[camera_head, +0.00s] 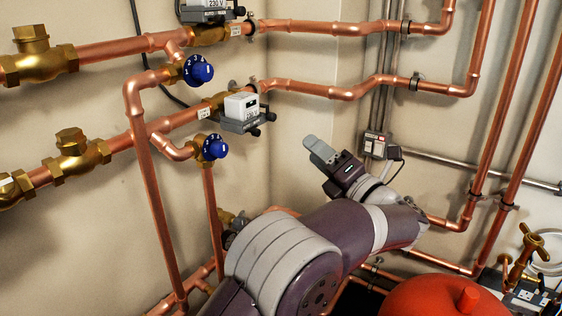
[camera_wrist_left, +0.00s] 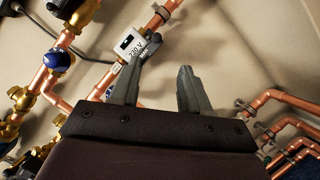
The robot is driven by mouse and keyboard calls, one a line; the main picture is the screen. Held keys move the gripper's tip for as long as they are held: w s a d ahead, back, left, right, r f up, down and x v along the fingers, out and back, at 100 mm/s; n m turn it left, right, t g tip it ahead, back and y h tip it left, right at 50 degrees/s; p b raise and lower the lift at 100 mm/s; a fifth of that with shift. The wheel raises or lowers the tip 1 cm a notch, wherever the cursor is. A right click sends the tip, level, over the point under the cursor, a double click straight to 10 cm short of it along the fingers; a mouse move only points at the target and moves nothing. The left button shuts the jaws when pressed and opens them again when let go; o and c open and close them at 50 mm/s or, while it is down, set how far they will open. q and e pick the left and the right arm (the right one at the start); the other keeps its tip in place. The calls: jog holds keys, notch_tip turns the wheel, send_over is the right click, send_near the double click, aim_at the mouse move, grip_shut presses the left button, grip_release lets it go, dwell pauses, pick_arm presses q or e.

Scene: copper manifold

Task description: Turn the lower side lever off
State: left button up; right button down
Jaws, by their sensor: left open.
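My left gripper (camera_head: 322,152) is raised in front of the wall corner, pointing up and left in the head view. In the left wrist view its two fingers (camera_wrist_left: 158,82) stand apart with nothing between them. A brass valve with a cross-shaped handle (camera_head: 527,244) is at the lower right of the head view, well apart from the gripper. Another brass fitting (camera_head: 228,217) shows partly behind my left arm, low on the left. I cannot tell which part is the lower side lever; my arm hides some of the lower pipework. My right gripper is not in view.
Copper pipes (camera_head: 155,210) run along both walls. Two blue knobs (camera_head: 198,69) (camera_head: 214,147) and a white 230 V actuator (camera_head: 241,106) sit at the left. A red rounded vessel (camera_head: 430,298) stands below my arm. A grey box (camera_head: 376,144) is on the wall near the gripper.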

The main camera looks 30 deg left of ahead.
aim_at(275, 118)
pick_arm(q)
jog(key=b+x, duration=0.1)
jog(key=x, duration=1.1)
jog(key=shift+s+a+r, duration=0.1)
jog(key=shift+a+r, duration=0.15)
grip_shut()
